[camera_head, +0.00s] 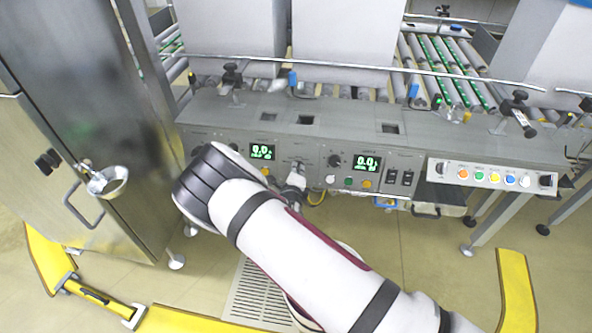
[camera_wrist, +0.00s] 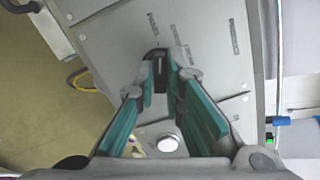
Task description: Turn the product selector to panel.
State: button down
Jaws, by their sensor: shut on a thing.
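The product selector is a small black knob (camera_wrist: 157,53) on the grey control panel. It shows between my fingertips in the wrist view, with a pale mark on its face. My gripper (camera_wrist: 163,76) has its green-padded fingers on either side of the knob, shut on it. In the head view my gripper (camera_head: 296,178) is at the panel front between the two green displays; there my gripper and arm hide the knob.
A white round button (camera_wrist: 168,143) lies close below the knob in the wrist view. Two green displays (camera_head: 262,152) (camera_head: 367,163), coloured buttons and a button box (camera_head: 490,178) line the panel. A steel cabinet (camera_head: 90,130) stands left. Roller conveyors (camera_head: 445,65) lie behind.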

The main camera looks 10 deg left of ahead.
jog(key=shift+n, duration=0.6)
jog(key=c, duration=1.7)
grip_release()
jog(key=v, duration=1.2)
jog(key=shift+a, duration=0.1)
